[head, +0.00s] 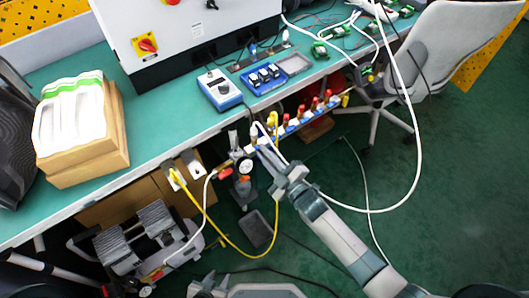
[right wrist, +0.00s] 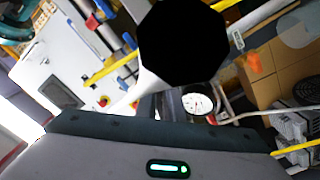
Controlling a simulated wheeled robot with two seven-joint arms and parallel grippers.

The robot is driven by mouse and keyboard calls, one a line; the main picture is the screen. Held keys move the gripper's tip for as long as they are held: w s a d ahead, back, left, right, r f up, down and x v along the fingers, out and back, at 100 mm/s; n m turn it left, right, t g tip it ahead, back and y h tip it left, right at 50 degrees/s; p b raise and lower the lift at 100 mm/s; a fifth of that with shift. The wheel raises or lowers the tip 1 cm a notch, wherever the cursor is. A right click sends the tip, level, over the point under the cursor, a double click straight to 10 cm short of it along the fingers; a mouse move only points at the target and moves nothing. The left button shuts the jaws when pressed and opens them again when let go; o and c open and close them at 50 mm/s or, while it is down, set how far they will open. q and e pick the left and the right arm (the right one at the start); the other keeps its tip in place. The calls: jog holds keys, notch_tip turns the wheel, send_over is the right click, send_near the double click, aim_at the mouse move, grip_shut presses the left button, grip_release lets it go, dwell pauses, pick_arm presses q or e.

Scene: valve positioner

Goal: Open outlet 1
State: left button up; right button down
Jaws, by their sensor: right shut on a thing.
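The blue outlet manifold (head: 291,128) runs along the bench's front edge in the head view, with several red valve handles (head: 300,111) upright on it. A yellow hose (head: 239,249) and white hose join its left end. My right gripper (head: 261,149) is at that left end, shut on what appears to be a valve handle; the fingers largely hide it, and I cannot read its outlet number. A regulator with a dark body (head: 244,186) hangs just left of the gripper. A round gauge (right wrist: 197,102) shows in the right wrist view. My left gripper is not in view.
A compressor (head: 147,242) stands below left. A chair (head: 440,55) is at right. Hoses loop around my right arm.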

pick_arm(q)
jog(key=shift+s+a+f, duration=0.2)
jog(key=shift+s+a, duration=0.05)
jog(key=shift+s, duration=0.3)
pick_arm(e)
jog(key=m, duration=0.9)
jog(key=shift+f, duration=0.1)
pick_arm(q)
jog(key=shift+w, duration=0.1)
jog(key=shift+d, duration=0.25)
pick_arm(e)
jog(key=c, duration=1.9)
grip_release()
pick_arm(q)
jog(key=shift+s, duration=0.2)
pick_arm(e)
jog(key=shift+o, duration=0.2)
pick_arm(q)
jog(key=shift+a, duration=0.1)
pick_arm(e)
jog(key=shift+s+d, duration=0.1)
jog(key=shift+s, duration=0.1)
